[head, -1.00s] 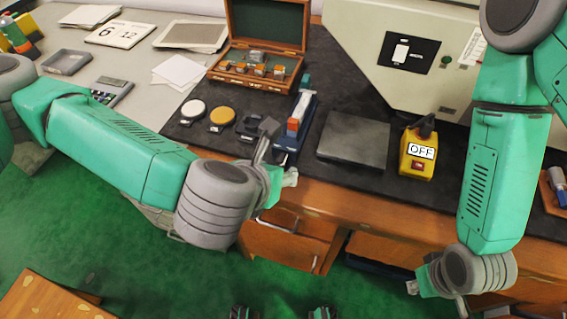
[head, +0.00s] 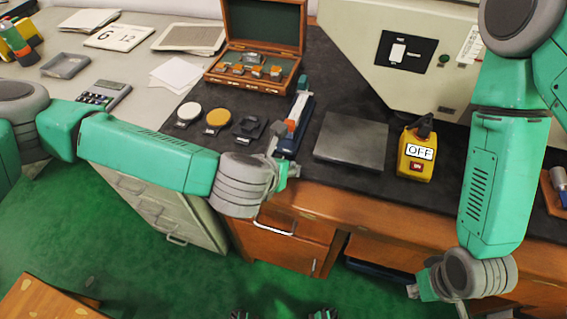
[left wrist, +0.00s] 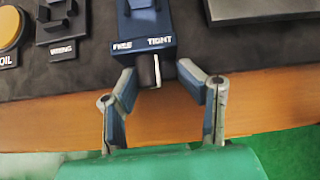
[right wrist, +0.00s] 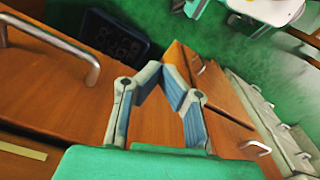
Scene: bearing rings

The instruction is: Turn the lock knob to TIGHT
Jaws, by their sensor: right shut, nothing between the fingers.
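The lock knob (left wrist: 147,70) is a dark knob with a white pointer line, on the front end of a blue fixture (left wrist: 146,24) marked FREE at left and TIGHT at right. The pointer line shows just below the TIGHT label. The blue fixture also stands on the bench in the head view (head: 291,138). My left gripper (left wrist: 157,72) is open, its fingers apart on either side of the knob; I cannot tell whether they touch it. My right gripper (right wrist: 161,70) is shut and empty, low before the bench drawers, far from the knob.
An open wooden case (head: 240,80) stands behind. The bench edge runs just below the knob.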

